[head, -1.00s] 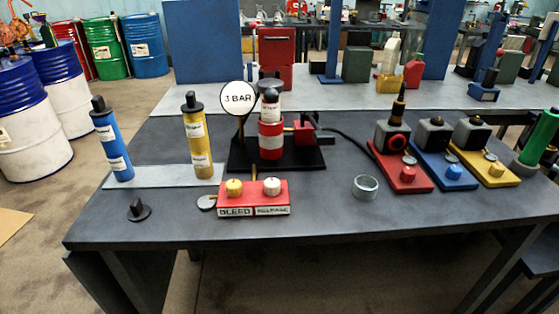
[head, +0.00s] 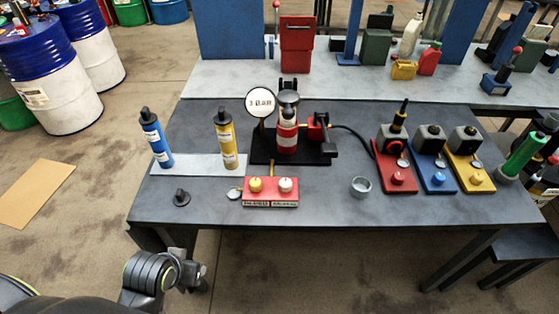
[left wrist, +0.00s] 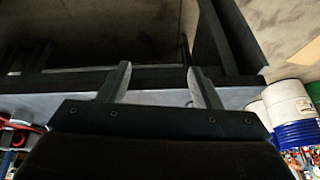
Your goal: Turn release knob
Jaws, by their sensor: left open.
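The red control block (head: 271,198) sits near the table's front edge, with a yellow knob (head: 255,184) on its left and a white knob (head: 286,184) on its right. Its front labels read BLEED on the left and RELEASE on the right, so the white knob is above RELEASE. My left gripper (head: 196,276) is low in front of the table, to the left of and well apart from the block. In the left wrist view its two fingers (left wrist: 158,74) are spread with nothing between them. My right gripper is out of view.
A round gauge (head: 259,103) and a red-and-white cylinder (head: 287,136) stand behind the block. Blue (head: 156,140) and yellow (head: 226,140) cylinders stand at left. A black knob piece (head: 181,198) and metal ring (head: 361,187) lie near the front edge (head: 330,223).

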